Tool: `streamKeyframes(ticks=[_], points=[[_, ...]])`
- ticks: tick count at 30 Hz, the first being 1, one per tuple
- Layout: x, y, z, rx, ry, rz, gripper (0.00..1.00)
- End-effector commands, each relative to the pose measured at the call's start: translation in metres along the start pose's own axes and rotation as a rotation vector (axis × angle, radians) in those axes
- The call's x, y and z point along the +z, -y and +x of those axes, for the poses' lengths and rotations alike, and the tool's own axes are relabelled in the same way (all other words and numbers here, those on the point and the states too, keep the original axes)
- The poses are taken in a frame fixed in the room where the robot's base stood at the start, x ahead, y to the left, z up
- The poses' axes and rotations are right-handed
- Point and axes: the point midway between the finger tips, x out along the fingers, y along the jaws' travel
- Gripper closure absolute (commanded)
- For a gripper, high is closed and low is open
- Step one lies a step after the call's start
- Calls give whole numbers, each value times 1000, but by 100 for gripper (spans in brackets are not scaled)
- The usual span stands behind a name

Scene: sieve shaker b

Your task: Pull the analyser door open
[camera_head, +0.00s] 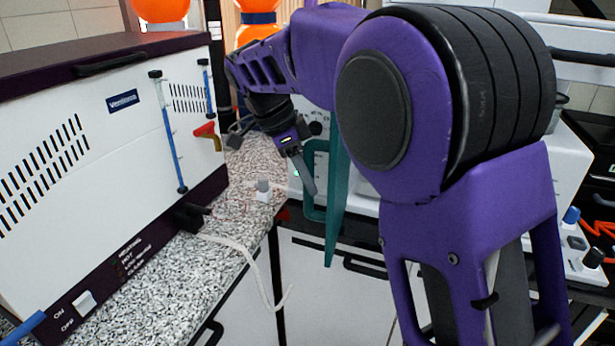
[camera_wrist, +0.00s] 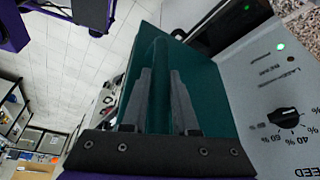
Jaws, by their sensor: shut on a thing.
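The teal analyser door (camera_head: 336,200) appears as a narrow slab, nearly edge-on, in the head view. It stands out at an angle from the pale analyser body (camera_head: 365,192). Its bar handle (camera_head: 312,205) is on the door's left side. My gripper (camera_head: 304,172) reaches down to the handle from the upper left. In the wrist view, the fingers of my gripper (camera_wrist: 160,85) lie on both sides of the teal handle (camera_wrist: 159,58) and are shut on it. The door (camera_wrist: 207,92) fills the middle, beside the analyser's grey panel (camera_wrist: 270,105) with its black knob (camera_wrist: 287,117).
A white machine (camera_head: 95,150) with a dark lid stands on the speckled counter (camera_head: 150,265) at left. A pale cable (camera_head: 262,272) hangs over the counter's edge. A small grey-white item (camera_head: 263,190) sits on the counter near my gripper.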

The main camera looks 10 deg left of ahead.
Motion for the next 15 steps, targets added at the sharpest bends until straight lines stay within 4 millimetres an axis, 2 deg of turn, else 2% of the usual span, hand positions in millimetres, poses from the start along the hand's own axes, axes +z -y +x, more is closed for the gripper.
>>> streamKeyframes(ticks=[12,13,15], points=[[-3,2,0,-5,-3,2,100],[-3,2,0,-5,-4,2,69],[-3,2,0,-5,-4,2,56]])
